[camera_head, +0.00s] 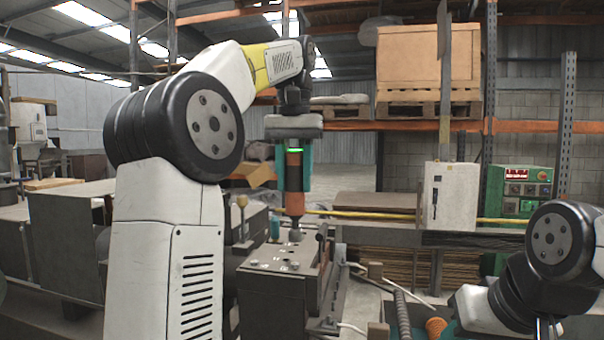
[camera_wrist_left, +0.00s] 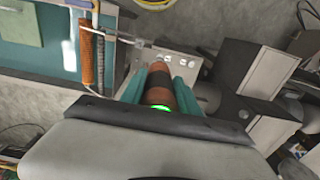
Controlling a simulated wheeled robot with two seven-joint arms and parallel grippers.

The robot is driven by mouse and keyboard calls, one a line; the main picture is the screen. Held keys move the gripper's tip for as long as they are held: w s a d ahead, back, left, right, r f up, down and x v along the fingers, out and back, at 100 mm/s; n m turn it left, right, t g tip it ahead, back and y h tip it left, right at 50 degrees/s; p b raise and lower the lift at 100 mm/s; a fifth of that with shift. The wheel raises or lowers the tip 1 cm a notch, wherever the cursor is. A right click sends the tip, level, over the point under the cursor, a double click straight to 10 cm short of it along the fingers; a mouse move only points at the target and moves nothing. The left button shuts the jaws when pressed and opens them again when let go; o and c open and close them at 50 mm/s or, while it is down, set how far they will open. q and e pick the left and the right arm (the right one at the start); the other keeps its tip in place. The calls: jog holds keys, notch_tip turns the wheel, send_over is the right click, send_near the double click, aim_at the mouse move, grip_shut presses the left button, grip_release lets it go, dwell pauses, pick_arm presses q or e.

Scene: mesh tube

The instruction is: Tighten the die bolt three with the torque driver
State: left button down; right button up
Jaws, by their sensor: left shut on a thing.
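My left gripper (camera_head: 294,176) is shut on the torque driver (camera_head: 295,203), between its teal fingers. The driver is orange and black with a lit green ring, and stands upright with its tip down. Its tip is at the top of the grey die block (camera_head: 268,266); I cannot tell whether it touches a bolt. Several small light bolt heads show on the block, too small to tell apart. The left wrist view shows the driver (camera_wrist_left: 157,88) between the fingers, with the die block (camera_wrist_left: 177,63) beyond. My right arm shows at the lower right; its fingertips are not visible.
A wooden-knobbed lever (camera_head: 242,202) rises left of the block. A grey coil (camera_head: 405,316) and an orange coil (camera_head: 437,328) lie to the right. A teal surface (camera_wrist_left: 50,60) shows in the wrist view. A yellow rail (camera_head: 370,215) runs behind.

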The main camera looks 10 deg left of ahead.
aim_at(294, 214)
pick_arm(q)
jog(key=shift+f, duration=3.35)
dwell(1.1)
jog(key=shift+r, duration=0.15)
dwell(0.3)
